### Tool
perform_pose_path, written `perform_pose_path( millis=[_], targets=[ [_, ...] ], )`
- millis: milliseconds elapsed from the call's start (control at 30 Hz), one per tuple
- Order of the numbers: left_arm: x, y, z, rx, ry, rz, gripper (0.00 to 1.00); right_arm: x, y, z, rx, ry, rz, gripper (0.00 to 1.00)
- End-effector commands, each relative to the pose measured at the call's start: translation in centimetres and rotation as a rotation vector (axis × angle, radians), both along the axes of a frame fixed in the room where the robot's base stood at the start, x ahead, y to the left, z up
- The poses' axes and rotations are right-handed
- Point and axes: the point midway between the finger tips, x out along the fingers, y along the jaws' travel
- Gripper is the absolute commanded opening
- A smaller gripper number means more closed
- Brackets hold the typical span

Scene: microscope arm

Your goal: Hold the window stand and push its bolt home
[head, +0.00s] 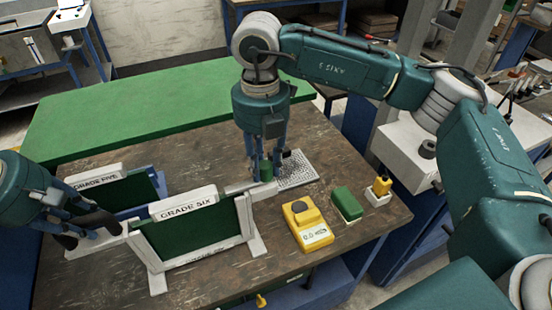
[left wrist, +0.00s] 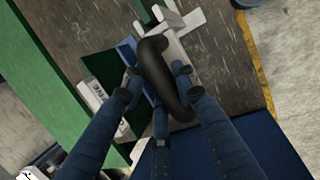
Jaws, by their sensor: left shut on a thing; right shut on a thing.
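The window stand (head: 198,232) marked GRADE SIX stands upright on the brown table, with a white frame and a dark green panel. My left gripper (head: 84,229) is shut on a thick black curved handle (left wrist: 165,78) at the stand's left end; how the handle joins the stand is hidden. My right gripper (head: 265,165) points down at the stand's upper right and is shut on a small green knob (head: 266,172). A white bar (head: 238,188) lies between this knob and the stand's right upright. The fingers partly hide the knob, and how far the bolt sits in is unclear.
A second stand marked GRADE FIVE (head: 97,178) is close behind. A grey studded mat (head: 300,172) lies beside my right gripper. A yellow meter (head: 306,226), a green block (head: 347,204) and a yellow piece on a white base (head: 379,190) stand to the right.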

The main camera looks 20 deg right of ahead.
Motion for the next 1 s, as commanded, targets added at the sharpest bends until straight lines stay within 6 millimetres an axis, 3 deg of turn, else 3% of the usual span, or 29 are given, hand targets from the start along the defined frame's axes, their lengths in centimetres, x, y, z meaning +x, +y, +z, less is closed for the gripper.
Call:
perform_pose_path(
  millis=[167, 200, 300, 667, 1000],
  targets=[
    [-0.1, -0.3, -0.1, -0.005, 0.002, -0.008, 0.00, 0.0, 0.3, 0.1, 0.009, -0.003, 0.002, 0.00],
    [-0.1, -0.3, -0.1, -0.005, 0.002, -0.008, 0.00, 0.0, 0.3, 0.1, 0.010, -0.004, 0.002, 0.29],
    [-0.1, -0.3, -0.1, -0.005, 0.002, -0.008, 0.00, 0.0, 0.3, 0.1, 0.009, -0.003, 0.002, 0.43],
    [-0.1, -0.2, -0.1, -0.003, 0.002, -0.004, 0.00, 0.1, 0.2, 0.7, 0.006, -0.002, 0.000, 0.43],
    [-0.1, -0.1, -0.1, -0.001, 0.001, -0.003, 0.00, 0.1, 0.3, 7.2, 0.008, -0.005, 0.002, 0.43]
  ],
)
